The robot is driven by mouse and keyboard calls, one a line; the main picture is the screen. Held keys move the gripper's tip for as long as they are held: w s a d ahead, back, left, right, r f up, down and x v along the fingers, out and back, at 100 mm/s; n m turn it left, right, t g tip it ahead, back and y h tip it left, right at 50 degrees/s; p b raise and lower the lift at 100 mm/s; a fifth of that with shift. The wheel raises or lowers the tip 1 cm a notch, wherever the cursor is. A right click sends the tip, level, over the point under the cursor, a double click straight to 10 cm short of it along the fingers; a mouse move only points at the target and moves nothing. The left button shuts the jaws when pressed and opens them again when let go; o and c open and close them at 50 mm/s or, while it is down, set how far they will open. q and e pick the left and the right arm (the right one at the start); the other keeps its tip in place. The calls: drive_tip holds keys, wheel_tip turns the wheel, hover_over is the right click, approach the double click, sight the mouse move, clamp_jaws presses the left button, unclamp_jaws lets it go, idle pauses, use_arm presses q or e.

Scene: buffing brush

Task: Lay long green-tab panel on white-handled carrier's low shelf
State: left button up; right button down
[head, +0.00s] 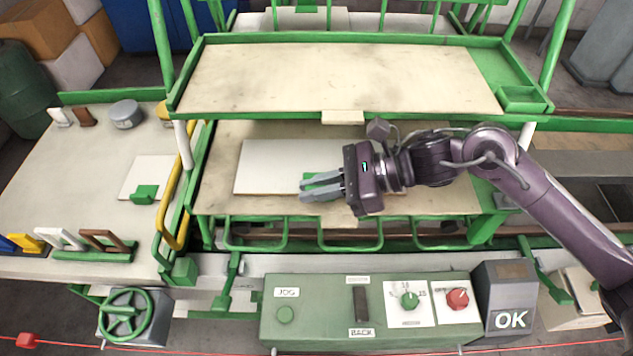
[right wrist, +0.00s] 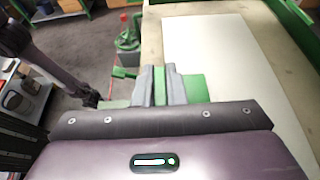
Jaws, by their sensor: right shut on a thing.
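The long white panel (head: 275,165) lies on the low shelf (head: 222,150) of the green carrier, under its upper shelf (head: 330,80). My right gripper (head: 305,187) comes in from the right over the panel's front part. It is shut on the panel's green tab (head: 308,177). In the right wrist view, the fingers (right wrist: 160,85) pinch the green tab (right wrist: 193,88) beside the white panel (right wrist: 240,70). My gripper and forearm hide part of the panel's right side. White handles (head: 184,145) stand at the carrier's sides. My left gripper is not seen.
A side table (head: 85,190) on the left holds a short white panel with a green tab (head: 144,194), and several colored frames stand at its front. A yellow rail (head: 171,205) runs beside the carrier. A control box (head: 320,320) stands in front.

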drive_tip(key=shift+f+b, duration=0.15)
drive_tip(key=shift+b, duration=0.15)
drive_tip(key=c, duration=1.5)
unclamp_jaws()
